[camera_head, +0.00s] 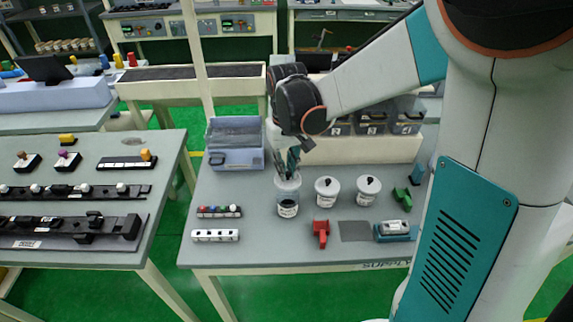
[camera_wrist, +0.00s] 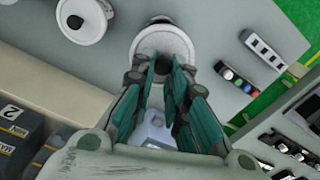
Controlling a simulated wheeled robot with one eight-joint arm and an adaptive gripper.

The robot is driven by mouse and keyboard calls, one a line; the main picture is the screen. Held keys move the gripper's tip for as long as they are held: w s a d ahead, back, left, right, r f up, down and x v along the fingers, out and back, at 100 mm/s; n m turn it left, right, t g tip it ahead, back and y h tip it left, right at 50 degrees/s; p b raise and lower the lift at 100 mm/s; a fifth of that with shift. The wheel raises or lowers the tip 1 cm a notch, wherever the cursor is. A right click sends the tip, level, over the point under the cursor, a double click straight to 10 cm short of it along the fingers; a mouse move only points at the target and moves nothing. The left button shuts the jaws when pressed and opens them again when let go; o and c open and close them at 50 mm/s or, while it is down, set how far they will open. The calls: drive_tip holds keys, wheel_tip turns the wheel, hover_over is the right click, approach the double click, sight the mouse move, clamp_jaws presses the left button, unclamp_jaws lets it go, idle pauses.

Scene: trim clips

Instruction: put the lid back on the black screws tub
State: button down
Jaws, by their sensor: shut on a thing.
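My gripper (camera_head: 289,166) points down over the left tub and is shut on the knob of a pale round lid (camera_head: 288,183). In the wrist view, the teal fingers (camera_wrist: 165,78) close on the dark knob, with the lid (camera_wrist: 150,45) beneath them. The black screws tub (camera_head: 288,208) is a clear tub with dark contents and a white label. It stands upright directly below the lid. The lid looks roughly level and very near the tub's rim; I cannot tell whether they touch. The fingers hide part of the lid.
Two white lidded tubs, a middle one (camera_head: 327,193) and a right one (camera_head: 368,191), stand close to the right. A red part (camera_head: 321,233) lies in front, a green one (camera_head: 402,199) at right. A grey-blue bin (camera_head: 236,158) stands behind left. Two small racks (camera_head: 220,211) lie left.

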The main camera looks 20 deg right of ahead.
drive_tip(key=shift+f+b, duration=1.95)
drive_tip(key=shift+f, duration=0.9)
drive_tip(key=shift+f, duration=0.15)
drive_tip(key=c, duration=1.5)
unclamp_jaws()
drive_tip(key=o, duration=0.5)
